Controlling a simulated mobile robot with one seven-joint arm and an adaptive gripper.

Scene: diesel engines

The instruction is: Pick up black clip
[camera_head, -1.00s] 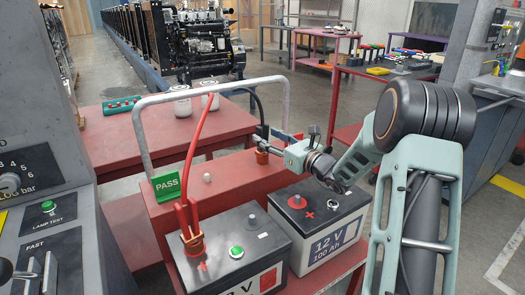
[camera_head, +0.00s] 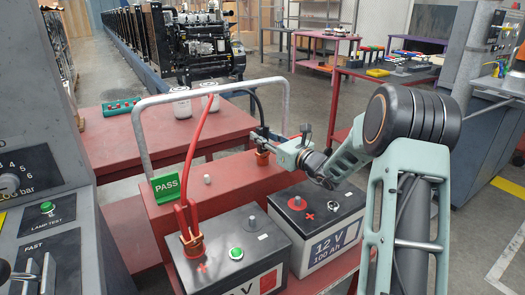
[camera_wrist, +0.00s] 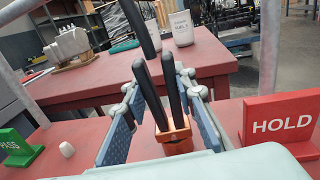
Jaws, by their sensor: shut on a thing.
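The black clip (camera_wrist: 151,92) stands upright in the wrist view, its two black handles spread in a narrow V. Its lower end is in or just behind an orange holder (camera_wrist: 174,136). My gripper (camera_wrist: 160,118) has one blue-grey finger on each side of the clip and is shut on it. In the head view the clip (camera_head: 261,131) is small and partly hidden by my gripper (camera_head: 268,141), above the orange holder (camera_head: 262,157) on the red bench. A black cable runs up from the clip. The jaw contact itself is hard to see.
A red clip (camera_head: 189,225) with a red cable sits on the left battery (camera_head: 230,248). Another battery (camera_head: 318,225) stands to the right. A grey tube frame (camera_head: 139,140) arches over the bench. A green PASS sign (camera_head: 166,187) and red HOLD sign (camera_wrist: 283,126) flank the clip.

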